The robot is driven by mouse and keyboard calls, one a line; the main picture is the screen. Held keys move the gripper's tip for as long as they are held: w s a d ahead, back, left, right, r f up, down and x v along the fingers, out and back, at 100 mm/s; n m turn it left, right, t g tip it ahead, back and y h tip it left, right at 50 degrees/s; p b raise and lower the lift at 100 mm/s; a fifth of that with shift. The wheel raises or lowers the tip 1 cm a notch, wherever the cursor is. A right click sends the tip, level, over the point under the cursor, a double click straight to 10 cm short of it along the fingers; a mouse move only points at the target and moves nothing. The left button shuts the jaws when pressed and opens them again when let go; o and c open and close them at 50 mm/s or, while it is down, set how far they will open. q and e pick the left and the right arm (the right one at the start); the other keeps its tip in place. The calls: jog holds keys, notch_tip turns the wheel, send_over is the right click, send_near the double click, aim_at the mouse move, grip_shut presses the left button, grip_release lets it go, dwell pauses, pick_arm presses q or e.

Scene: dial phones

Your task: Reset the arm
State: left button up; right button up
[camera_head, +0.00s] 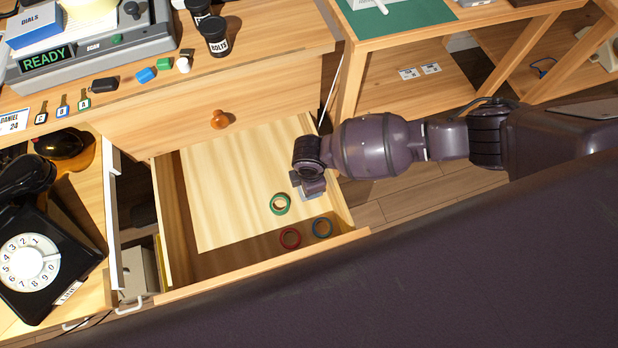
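My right arm comes in from the right, and its gripper (313,190) hangs over the right part of an open wooden drawer (262,265). The gripper points down and is seen from above, so its fingers are mostly hidden and I cannot tell whether it is open or shut. A green ring (280,204) lies just left of and below the gripper, apart from it in the picture. A red ring (290,238) and a blue ring (322,227) lie near the drawer's front. My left gripper is not in view.
A black dial phone (40,262) stands on the left desk. A grey device showing "READY" (95,45), black jars (215,35) and small coloured blocks (146,75) sit on the desk above the drawer. A table with a green mat (400,15) stands at upper right.

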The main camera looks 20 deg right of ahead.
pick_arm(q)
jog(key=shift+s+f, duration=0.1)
pick_arm(e)
jog(key=shift+c, duration=0.4)
jog(key=c, duration=0.5)
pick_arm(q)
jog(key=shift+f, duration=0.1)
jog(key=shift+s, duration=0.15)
pick_arm(e)
jog(key=shift+r+p, duration=1.45)
jog(key=shift+r, duration=1.15)
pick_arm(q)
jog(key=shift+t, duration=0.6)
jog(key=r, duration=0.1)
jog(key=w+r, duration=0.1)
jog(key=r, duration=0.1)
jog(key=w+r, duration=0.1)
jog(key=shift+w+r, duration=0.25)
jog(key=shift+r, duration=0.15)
pick_arm(e)
jog(key=shift+f, duration=0.1)
